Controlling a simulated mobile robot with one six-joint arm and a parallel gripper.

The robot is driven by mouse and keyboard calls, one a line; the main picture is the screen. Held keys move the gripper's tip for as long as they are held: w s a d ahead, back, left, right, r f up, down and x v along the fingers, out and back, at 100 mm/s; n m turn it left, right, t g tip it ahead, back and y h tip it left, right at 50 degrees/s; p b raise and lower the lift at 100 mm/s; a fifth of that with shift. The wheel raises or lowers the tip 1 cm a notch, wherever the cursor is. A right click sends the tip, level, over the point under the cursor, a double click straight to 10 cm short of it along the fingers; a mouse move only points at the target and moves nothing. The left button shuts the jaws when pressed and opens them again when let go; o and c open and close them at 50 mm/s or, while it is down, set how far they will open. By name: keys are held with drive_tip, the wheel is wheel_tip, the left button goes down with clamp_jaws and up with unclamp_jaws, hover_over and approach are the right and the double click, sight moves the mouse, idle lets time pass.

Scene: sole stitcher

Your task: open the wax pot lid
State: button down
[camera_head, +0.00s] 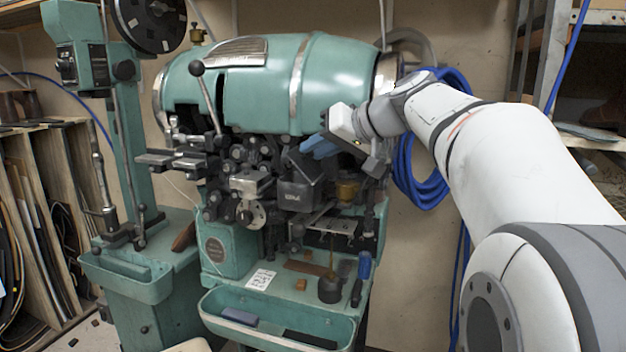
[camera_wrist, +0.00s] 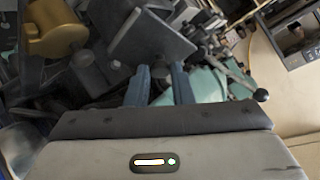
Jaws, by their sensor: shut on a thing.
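The wax pot (camera_head: 296,195) is a dark grey box with a small pale label, at the middle front of the green machine. Its lid (camera_head: 308,166) is a dark flat plate that looks tilted up above the box. My gripper (camera_head: 309,151) reaches in from the right, with blue fingers at the upper edge of the lid. In the wrist view my gripper (camera_wrist: 159,72) has its two fingers at the near edge of the lid (camera_wrist: 150,42), shut on it. The exact contact at the fingertips is too small to make out, and the inside of the pot is hidden.
A brass cup (camera_head: 347,190) is close right of the pot; a brass part (camera_wrist: 56,28) shows in the wrist view. The green machine drum (camera_head: 270,85) is just above. A black-knobbed lever (camera_head: 205,95) stands left. A tray (camera_head: 275,325) is below. Blue hose (camera_head: 425,185) hangs behind my arm.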

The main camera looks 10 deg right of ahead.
drive_tip(key=d+t+y+b, duration=0.1)
drive_tip(key=b, duration=0.4)
drive_tip(key=s+d+f+m+t+y+b, duration=0.1)
drive_tip(key=t+y+b, duration=0.1)
drive_tip(key=b, duration=0.3)
drive_tip(key=s+d+t+y+b, duration=0.1)
drive_tip(key=y+b, duration=0.1)
drive_tip(key=b, duration=0.3)
drive_tip(key=shift+f+m, duration=0.2)
drive_tip(key=shift+m, duration=0.1)
drive_tip(key=shift+r+t+b, duration=0.15)
drive_tip(key=shift+t+b, duration=0.15)
drive_tip(key=shift+t, duration=0.1)
